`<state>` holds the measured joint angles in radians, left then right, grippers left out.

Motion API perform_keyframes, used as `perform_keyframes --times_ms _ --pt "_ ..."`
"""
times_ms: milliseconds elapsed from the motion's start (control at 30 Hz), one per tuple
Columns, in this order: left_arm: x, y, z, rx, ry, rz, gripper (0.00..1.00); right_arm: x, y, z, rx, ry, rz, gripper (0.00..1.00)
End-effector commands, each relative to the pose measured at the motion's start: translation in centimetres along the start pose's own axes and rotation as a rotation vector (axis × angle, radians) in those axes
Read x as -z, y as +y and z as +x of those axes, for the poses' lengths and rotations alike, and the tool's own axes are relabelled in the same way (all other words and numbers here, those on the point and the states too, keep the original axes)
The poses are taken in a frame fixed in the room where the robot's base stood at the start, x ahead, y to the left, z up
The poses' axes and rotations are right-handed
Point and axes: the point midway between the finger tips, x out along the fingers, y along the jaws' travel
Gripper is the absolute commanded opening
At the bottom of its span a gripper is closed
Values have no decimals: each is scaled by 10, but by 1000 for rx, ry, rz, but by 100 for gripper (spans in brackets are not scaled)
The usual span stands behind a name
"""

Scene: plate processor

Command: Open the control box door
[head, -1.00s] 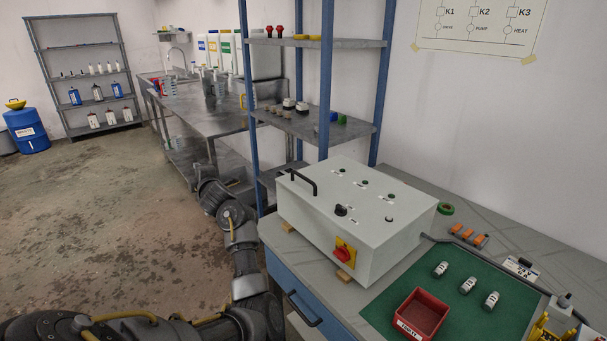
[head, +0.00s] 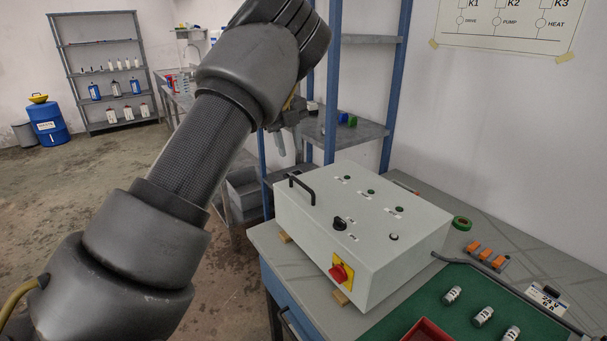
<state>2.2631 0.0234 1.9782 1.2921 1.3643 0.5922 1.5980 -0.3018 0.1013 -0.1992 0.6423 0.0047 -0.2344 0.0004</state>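The control box (head: 350,240) is a light grey case lying on the workbench, raised on small wooden blocks. Its top face is the door (head: 325,205), which looks shut. A black bar handle (head: 301,186) is at the door's left edge. A black knob (head: 339,224) and several small lamps or buttons are on the door. A red and yellow switch (head: 341,272) is on the box's front side. My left gripper (head: 281,148) is raised above and behind the handle, apart from the box, pointing down. My arm partly hides it, so its opening is unclear. My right gripper is out of view.
On the workbench (head: 270,238) right of the box are green tape (head: 462,223), orange-topped parts (head: 485,256), a green mat (head: 440,308) with small cylinders, and a red bin (head: 428,331). Blue-posted shelving (head: 366,130) stands close behind the box. Space above the door is clear.

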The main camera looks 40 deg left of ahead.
Motion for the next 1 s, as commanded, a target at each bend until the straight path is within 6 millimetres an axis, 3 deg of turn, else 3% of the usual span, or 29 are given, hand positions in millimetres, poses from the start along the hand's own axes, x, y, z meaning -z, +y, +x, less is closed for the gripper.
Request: perform_keyframes --times_ms 100,267,733,1000 --pt "6 -3 -8 11 13 4 33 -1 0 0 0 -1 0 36" --pt "6 -2 -4 10 14 3 33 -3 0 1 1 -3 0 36" --pt "8 -4 75 9 14 6 33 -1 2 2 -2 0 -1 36" --pt "8 -5 98 11 13 7 33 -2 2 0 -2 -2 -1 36"
